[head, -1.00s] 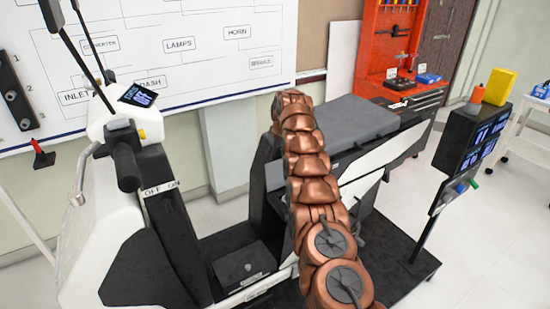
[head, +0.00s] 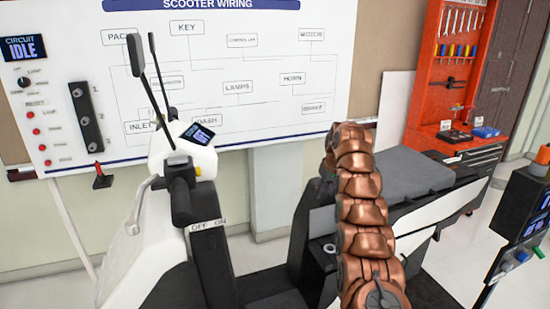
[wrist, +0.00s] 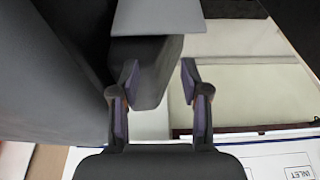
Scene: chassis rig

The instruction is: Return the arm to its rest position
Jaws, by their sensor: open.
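My copper-coloured arm rises from the bottom right of centre in the head view, in front of the scooter's seat. Its far end bends away, and my gripper is hidden behind it there. In the wrist view my gripper (wrist: 158,95) shows two dark fingers with purplish pads, spread apart with nothing between them. A dark grey block-like part (wrist: 147,70) of the scooter lies beyond the left finger; I cannot tell whether they touch. The white and black scooter (head: 180,165) stands left of my arm, with its dark grey seat (head: 412,175) behind and right of the arm.
A wiring board (head: 240,60) hangs on the wall behind, with a panel reading "CIRCUIT IDLE" (head: 20,48). A red tool cabinet (head: 445,100) stands at the back right. A black display stand (head: 528,210) is at the right edge. Pale floor shows between.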

